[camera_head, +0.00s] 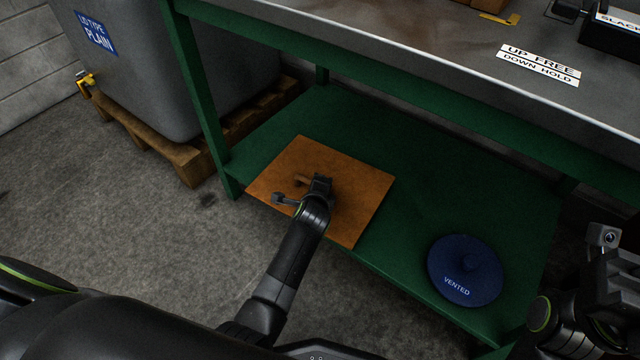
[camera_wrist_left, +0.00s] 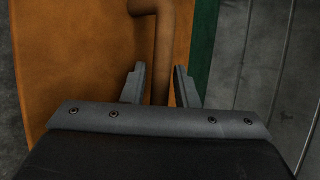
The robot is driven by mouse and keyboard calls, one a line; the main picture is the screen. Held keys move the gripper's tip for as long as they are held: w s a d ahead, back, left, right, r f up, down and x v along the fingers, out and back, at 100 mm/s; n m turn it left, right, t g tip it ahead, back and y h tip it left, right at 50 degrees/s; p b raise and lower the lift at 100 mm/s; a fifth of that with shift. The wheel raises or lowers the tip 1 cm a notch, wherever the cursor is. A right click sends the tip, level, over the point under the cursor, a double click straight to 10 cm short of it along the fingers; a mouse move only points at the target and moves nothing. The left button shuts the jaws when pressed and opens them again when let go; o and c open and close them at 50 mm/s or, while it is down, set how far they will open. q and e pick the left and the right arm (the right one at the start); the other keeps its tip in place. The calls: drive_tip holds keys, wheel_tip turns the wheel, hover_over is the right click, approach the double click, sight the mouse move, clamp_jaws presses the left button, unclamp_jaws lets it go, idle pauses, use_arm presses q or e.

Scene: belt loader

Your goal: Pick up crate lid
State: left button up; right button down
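The crate lid is a flat orange-brown square board (camera_head: 360,190) lying on the green lower shelf. It has a brown bent handle (camera_head: 302,180) on top. My left gripper (camera_head: 319,183) is over the board at the handle. In the left wrist view the handle (camera_wrist_left: 161,60) runs down between the two open fingers (camera_wrist_left: 160,85), with a gap showing on each side. Whether the fingertips are level with the handle or above it is hard to tell. My right gripper is partly in view (camera_head: 612,285) at the right edge; its fingers cannot be made out.
A round blue lid marked VENTED (camera_head: 465,270) lies on the green shelf (camera_head: 410,150) at right. The metal tabletop (camera_head: 400,35) overhangs the shelf, with green legs (camera_head: 200,90). A grey tank labelled LID TYPE PLAIN (camera_head: 150,80) stands on a wooden pallet (camera_head: 190,155) at left.

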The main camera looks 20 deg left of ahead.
use_arm(q)
clamp_jaws()
drive_tip(key=shift+r, duration=0.1)
drive_tip(key=shift+r, duration=0.1)
idle(0.3)
